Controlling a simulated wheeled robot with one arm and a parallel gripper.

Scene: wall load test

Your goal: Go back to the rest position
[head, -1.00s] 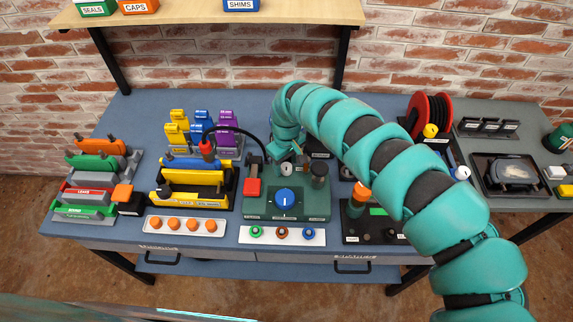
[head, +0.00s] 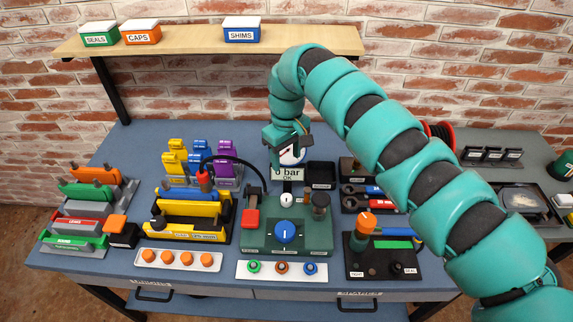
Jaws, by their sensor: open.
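My gripper (head: 289,153) hangs from the teal arm above the back of the blue bench (head: 117,280). It points down, with its dark jaws in front of a round white gauge face (head: 292,154). A sign reading "0 bar OK" is just below the jaws. The jaws look empty; their gap is partly hidden by the angle. Below stands the green test station (head: 312,235) with a blue knob (head: 285,231), a red block (head: 250,219) and a black hose arching on its left.
Left are coloured clamps (head: 86,190) and a yellow fixture (head: 187,217). Trays of orange caps (head: 178,259) and buttons (head: 281,270) lie in front. A black panel with an orange-topped post (head: 366,220) is right. A shelf with bins (head: 242,30) is above; a red reel is partly hidden behind my arm.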

